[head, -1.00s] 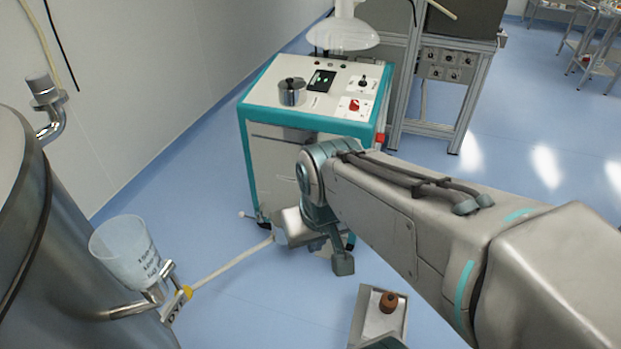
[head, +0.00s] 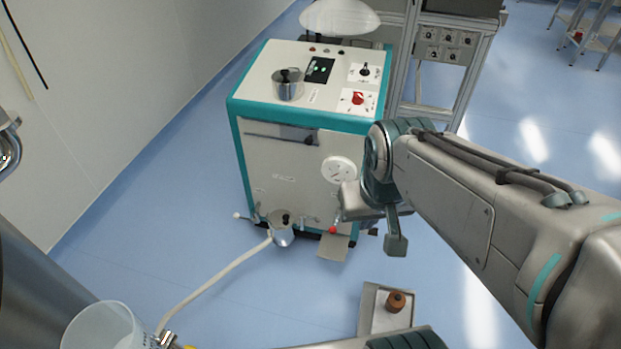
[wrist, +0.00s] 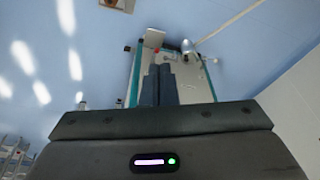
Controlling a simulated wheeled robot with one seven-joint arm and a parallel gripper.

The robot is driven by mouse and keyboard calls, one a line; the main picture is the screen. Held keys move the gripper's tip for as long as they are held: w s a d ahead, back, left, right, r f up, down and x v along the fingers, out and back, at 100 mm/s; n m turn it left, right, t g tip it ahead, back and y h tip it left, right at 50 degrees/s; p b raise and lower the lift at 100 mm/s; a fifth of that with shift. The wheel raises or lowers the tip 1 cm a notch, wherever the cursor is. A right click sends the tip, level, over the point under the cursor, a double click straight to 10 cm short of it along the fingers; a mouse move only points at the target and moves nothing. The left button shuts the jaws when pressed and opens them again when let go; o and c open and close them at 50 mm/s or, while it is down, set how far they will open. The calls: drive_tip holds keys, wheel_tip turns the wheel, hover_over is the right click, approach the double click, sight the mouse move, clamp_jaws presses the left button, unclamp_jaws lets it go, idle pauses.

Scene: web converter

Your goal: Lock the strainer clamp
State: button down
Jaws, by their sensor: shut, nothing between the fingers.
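A small metal pot with a black knob, which looks like the strainer (head: 283,230), sits low at the front of the teal-and-white machine (head: 268,165). A pale hose (head: 215,288) runs from it towards the lower left. It also shows as a bright spot beyond my fingers in the wrist view (wrist: 188,46). The clamp is too small to tell apart. My gripper (wrist: 158,70) is shut and empty, pointing at the machine front, apart from the strainer.
A lidded metal pot (head: 288,85) and a red switch (head: 358,98) are on the machine top. A tray (head: 370,310) with a brown object (head: 396,301) is low in front. A translucent beaker (head: 100,328) is at lower left. The floor between is clear.

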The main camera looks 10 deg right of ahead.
drive_tip(key=w+f+n+b, duration=0.1)
drive_tip(key=w+f+b, duration=0.4)
drive_tip(key=w, duration=0.3)
drive_tip(key=w+f+b, duration=0.4)
drive_tip(key=w+b, duration=0.1)
drive_tip(key=w, duration=0.2)
drive_tip(key=n+t+b, duration=0.1)
drive_tip(key=b, duration=2.1)
hover_over(310, 218)
drive_tip(key=s+d, duration=0.3)
drive_tip(key=d, duration=0.1)
wheel_tip(310, 218, down, 43)
drive_tip(key=shift+w+a+f+y, duration=0.15)
drive_tip(key=shift+w+f+y, duration=0.05)
drive_tip(key=shift+w+y, duration=0.2)
drive_tip(key=b+x, duration=0.4)
drive_tip(key=x, duration=0.6)
drive_tip(key=shift+s, duration=0.2)
